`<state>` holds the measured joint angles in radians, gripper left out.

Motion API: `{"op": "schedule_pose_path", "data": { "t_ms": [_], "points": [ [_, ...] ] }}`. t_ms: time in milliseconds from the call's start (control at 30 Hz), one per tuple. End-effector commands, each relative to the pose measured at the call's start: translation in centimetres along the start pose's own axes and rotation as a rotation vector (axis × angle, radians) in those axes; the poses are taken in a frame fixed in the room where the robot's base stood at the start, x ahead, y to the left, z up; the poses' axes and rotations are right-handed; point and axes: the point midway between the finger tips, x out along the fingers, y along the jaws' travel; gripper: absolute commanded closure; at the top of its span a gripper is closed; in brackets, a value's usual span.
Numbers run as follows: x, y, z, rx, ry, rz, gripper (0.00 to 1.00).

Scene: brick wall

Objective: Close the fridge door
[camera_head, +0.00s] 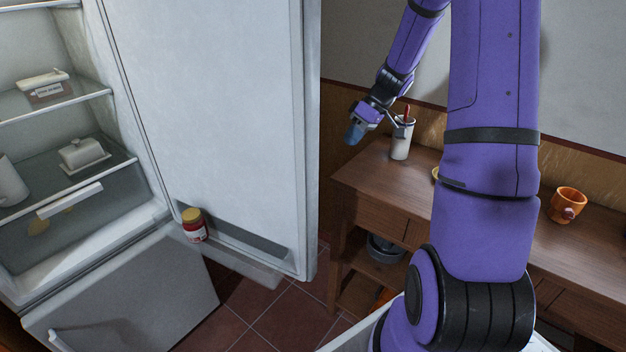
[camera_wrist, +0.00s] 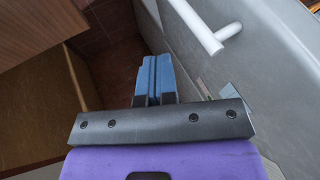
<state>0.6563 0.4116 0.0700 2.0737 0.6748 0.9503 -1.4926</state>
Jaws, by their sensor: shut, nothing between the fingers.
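The fridge door (camera_head: 215,110) stands wide open to the right of the fridge body (camera_head: 85,200), with its inner side facing the head camera. A jar with a yellow lid (camera_head: 194,226) sits on the door's low shelf. My gripper (camera_head: 355,133) is beyond the door's free edge, to its right, above the left end of the wooden table. In the wrist view my gripper (camera_wrist: 155,70) has its blue fingers together and empty. The door's grey outer face (camera_wrist: 265,80) lies to the right of the fingers, with a white handle (camera_wrist: 205,27) standing off it. I see no contact.
A wooden table (camera_head: 375,176) stands right of the door, holding a white cup with utensils (camera_head: 402,140) close to my gripper and an orange mug (camera_head: 567,205). A pot (camera_head: 385,248) sits on its lower shelf. Tiled floor (camera_head: 270,315) is open below the door.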

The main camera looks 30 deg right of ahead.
Motion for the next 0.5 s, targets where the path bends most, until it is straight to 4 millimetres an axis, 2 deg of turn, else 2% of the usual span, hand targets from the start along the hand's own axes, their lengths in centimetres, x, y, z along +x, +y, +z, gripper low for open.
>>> {"op": "schedule_pose_path", "data": {
  "t_ms": [33, 100, 200, 367, 500],
  "points": [
    [0.5, 1.3, 0.6, 0.001, 0.014, -0.012, 1.0],
    [1.0, 2.5, 1.0, -0.008, 0.032, -0.022, 1.0],
    [1.5, 3.5, 1.4, -0.017, 0.047, -0.031, 1.0],
    [2.4, 3.9, 1.5, -0.022, 0.055, -0.035, 1.0],
    [4.2, 3.8, 1.4, -0.023, 0.053, -0.036, 1.0]
  ]
}}
